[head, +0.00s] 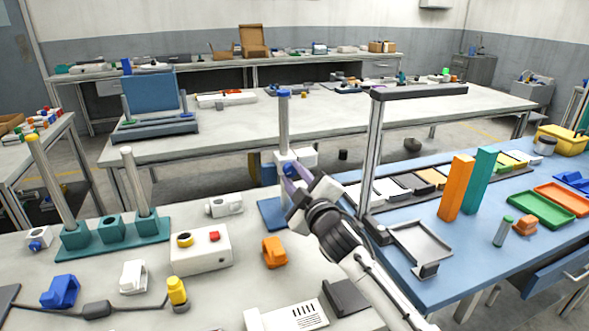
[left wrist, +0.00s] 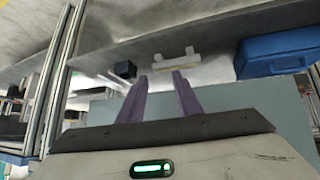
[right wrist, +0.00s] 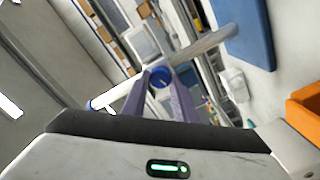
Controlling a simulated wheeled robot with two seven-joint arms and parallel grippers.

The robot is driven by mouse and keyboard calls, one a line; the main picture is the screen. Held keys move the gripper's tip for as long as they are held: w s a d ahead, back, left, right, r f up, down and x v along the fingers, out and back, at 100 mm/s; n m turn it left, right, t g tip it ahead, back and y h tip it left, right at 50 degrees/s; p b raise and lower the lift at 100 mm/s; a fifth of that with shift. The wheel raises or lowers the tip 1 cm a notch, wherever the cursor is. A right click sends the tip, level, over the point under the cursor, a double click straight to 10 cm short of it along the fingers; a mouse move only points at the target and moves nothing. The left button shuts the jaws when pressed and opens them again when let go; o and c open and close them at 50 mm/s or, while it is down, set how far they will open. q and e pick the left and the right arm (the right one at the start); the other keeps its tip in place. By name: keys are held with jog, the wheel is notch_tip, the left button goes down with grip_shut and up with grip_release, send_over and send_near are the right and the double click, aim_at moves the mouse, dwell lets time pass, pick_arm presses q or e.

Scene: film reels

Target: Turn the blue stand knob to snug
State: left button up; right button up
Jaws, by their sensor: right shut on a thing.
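The blue stand knob (head: 290,168) is on a white clamp block (head: 304,155) partway up a metal post (head: 284,122) with a blue cap. The post stands upright on a blue base (head: 270,213) at the right end of the pale table. My right gripper (head: 294,182) is shut on the knob; in the right wrist view the knob (right wrist: 160,77) sits between its purple fingertips. My left gripper (left wrist: 163,78) shows only in the left wrist view, its fingers apart with nothing between them. The head view does not show it.
An orange block (head: 274,252) and a white box with a red button (head: 201,250) are left of my right arm. A teal rack with posts (head: 115,233) stands farther left. A dark metal frame (head: 372,150) rises on the blue table close to the right of the stand.

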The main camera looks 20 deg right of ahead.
jog(key=shift+n+p, duration=0.35)
jog(key=shift+n, duration=0.45)
pick_arm(q)
jog(key=shift+s+a+r, duration=0.25)
jog(key=shift+a, duration=0.1)
pick_arm(e)
jog(key=shift+n, duration=0.3)
jog(key=o, duration=1.1)
jog(key=shift+c, duration=0.2)
pick_arm(q)
jog(key=shift+d+r, duration=0.1)
pick_arm(e)
jog(key=shift+s, duration=0.1)
jog(key=s, duration=1)
jog(key=shift+d, duration=0.2)
